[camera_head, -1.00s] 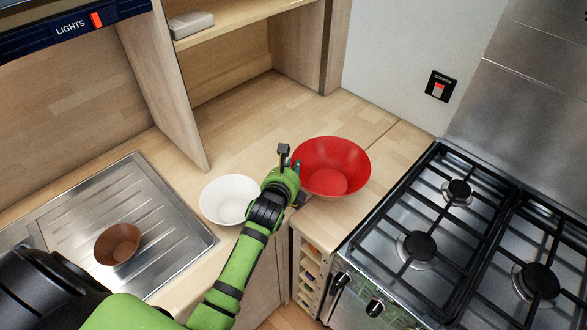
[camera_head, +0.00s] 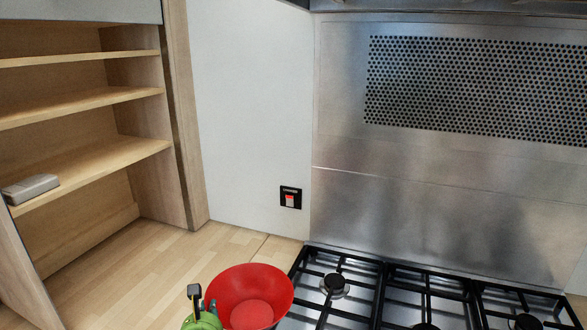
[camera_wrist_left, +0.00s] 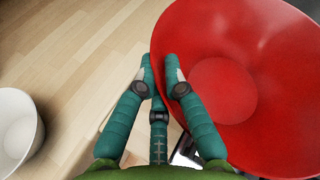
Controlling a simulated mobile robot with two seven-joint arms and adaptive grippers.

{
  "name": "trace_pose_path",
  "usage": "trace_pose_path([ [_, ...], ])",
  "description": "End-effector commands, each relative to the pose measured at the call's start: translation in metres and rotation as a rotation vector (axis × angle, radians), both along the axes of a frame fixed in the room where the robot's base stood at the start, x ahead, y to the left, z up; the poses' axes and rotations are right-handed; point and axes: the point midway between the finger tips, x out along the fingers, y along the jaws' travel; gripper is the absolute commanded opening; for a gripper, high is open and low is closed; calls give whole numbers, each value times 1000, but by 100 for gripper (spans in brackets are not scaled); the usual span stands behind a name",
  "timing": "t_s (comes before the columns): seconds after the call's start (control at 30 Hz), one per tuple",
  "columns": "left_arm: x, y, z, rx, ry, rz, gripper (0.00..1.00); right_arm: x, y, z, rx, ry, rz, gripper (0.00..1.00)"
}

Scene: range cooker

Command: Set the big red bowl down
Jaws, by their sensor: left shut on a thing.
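The big red bowl (camera_head: 253,313) is at the bottom of the head view, upright, over the wooden counter beside the hob. In the left wrist view the red bowl (camera_wrist_left: 222,90) fills the right side. My left gripper (camera_head: 207,306) is at the bowl's left rim in the head view. In the wrist view the left gripper (camera_wrist_left: 160,68) has its teal fingers shut on the rim. The bowl's underside is hidden, so I cannot tell whether it touches the counter. My right gripper is not in view.
The gas hob (camera_head: 335,286) with black grates lies right of the bowl. Bare wooden counter (camera_head: 170,268) lies to its left and behind. A white bowl (camera_wrist_left: 18,132) stands at the left of the wrist view. Shelves (camera_head: 85,103) rise at the left.

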Motion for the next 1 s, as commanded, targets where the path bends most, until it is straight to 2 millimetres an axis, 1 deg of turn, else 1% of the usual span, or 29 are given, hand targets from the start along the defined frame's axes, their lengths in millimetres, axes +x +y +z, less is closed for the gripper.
trace_pose_path([
  [0.03, -16, -14, -11, -9, -9, 4, 0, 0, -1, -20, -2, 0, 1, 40],
  [0.1, -39, -27, -14, -9, -10, 26, 0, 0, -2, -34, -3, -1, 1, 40],
  [0.17, -61, -35, -15, -11, -10, 53, 0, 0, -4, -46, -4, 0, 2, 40],
  [0.2, -76, -39, -15, -12, -10, 74, 0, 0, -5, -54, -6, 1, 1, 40],
  [0.27, -98, -43, -14, -12, -8, 110, 0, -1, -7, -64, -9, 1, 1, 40],
  [0.3, -112, -45, -13, -13, -9, 135, 0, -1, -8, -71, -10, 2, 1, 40],
  [0.4, -145, -43, -10, -13, -7, 201, 0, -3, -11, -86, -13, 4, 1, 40],
  [0.5, -169, -39, -7, -11, -7, 257, 0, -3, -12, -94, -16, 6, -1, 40],
  [0.6, -183, -35, -4, -8, -6, 291, 0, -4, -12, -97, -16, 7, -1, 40],
  [0.7, -190, -33, -3, -7, -6, 308, 0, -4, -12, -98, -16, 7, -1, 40],
  [1.0, -190, -33, -1, -4, -7, 309, 0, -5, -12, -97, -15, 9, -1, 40],
])
